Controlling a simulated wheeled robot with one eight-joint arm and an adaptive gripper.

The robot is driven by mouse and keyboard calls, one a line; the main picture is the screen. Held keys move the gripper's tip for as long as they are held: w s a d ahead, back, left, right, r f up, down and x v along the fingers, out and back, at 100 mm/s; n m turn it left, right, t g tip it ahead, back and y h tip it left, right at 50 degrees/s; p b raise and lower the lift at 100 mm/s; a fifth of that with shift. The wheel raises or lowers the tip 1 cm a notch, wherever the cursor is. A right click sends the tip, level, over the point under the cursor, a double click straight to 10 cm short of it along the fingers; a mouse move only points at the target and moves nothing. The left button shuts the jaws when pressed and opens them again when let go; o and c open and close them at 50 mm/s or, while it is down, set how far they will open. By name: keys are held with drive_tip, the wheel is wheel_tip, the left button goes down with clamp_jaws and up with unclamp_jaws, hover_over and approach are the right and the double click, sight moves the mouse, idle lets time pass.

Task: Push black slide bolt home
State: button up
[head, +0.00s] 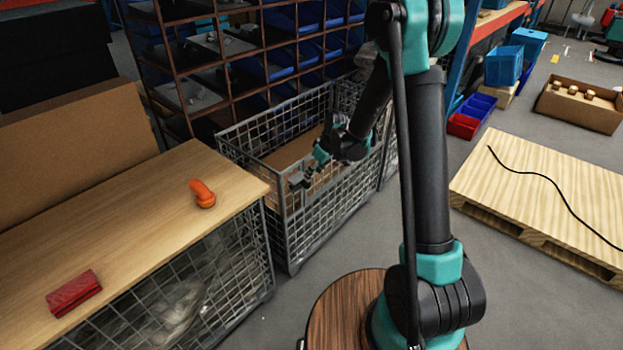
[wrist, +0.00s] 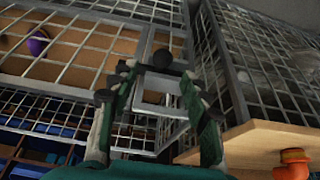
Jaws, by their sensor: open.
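The black slide bolt is hard to make out. In the wrist view a dark round knob (wrist: 163,58) shows just past my fingertips, in front of the cage's grey frame, and it may be the bolt's end. My gripper (wrist: 158,74) is open, its teal fingers spread to either side below the knob with nothing between them. In the head view my gripper (head: 304,178) is at the front top corner of the wire mesh cage (head: 285,235). The bolt is not clear there, and I cannot tell whether anything touches it.
A wooden bench (head: 130,220) stands left of the cage, with an orange object (head: 202,194) and a red box (head: 74,293) on it. Shelving with blue bins (head: 285,65) stands behind the cage. A pallet (head: 545,185) lies on the right.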

drive_tip(key=shift+v, duration=2.5)
drive_tip(key=shift+d, duration=0.1)
drive_tip(key=s+d+r+m+t+h, duration=0.15)
drive_tip(key=s+d+r+m, duration=0.35)
drive_tip(key=s+d, duration=0.75)
drive_tip(key=s+d+f+m+h, duration=0.2)
drive_tip(key=s+d+m, duration=0.3)
drive_tip(key=s, duration=0.9)
drive_tip(key=d, duration=0.3)
drive_tip(key=shift+s+d, duration=0.25)
